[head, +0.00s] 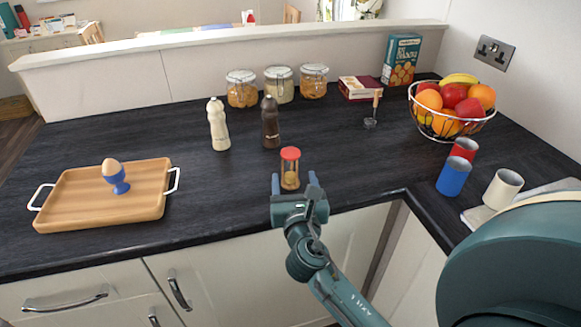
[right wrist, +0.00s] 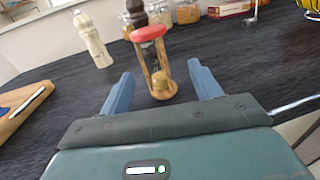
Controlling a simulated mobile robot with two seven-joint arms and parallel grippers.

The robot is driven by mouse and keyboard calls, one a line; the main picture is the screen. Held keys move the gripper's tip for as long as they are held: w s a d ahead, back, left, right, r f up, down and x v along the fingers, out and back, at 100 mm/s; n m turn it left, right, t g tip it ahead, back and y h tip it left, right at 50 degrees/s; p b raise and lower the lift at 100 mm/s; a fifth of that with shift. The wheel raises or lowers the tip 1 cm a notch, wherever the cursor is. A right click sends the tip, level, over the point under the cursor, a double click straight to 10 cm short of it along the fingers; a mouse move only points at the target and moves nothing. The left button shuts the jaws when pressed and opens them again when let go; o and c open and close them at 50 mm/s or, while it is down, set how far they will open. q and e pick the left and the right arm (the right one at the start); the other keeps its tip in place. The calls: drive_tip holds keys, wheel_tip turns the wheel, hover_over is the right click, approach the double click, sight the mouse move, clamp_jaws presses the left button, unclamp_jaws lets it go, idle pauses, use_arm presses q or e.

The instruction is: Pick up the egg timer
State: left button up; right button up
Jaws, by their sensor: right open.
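The egg timer (head: 290,168) is a small hourglass with a red top and wooden posts, upright on the dark worktop near its front edge. In the right wrist view the egg timer (right wrist: 151,62) stands just ahead of and between my blue fingertips, tilted in the picture. My right gripper (head: 294,183) is open, with one finger on each side of the timer's lower part. In the right wrist view the right gripper (right wrist: 163,86) shows a gap between its fingers and the timer. My left gripper is not in view.
White and dark mills (head: 219,125) (head: 270,122) stand behind the timer. A wooden tray (head: 70,212) with an egg in a blue cup (head: 117,178) is at left. Cups (head: 454,177) and a fruit bowl (head: 420,116) are at right. The worktop around the timer is clear.

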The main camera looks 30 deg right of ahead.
sight(292, 173)
drive_tip(key=x, duration=0.4)
drive_tip(key=shift+a+r, duration=0.2)
drive_tip(key=shift+r, duration=0.05)
drive_tip(key=shift+w+d+p, duration=0.2)
drive_tip(key=shift+w+p, duration=0.1)
drive_tip(key=shift+w, duration=0.25)
drive_tip(key=shift+c, duration=0.4)
drive_tip(key=c, duration=1)
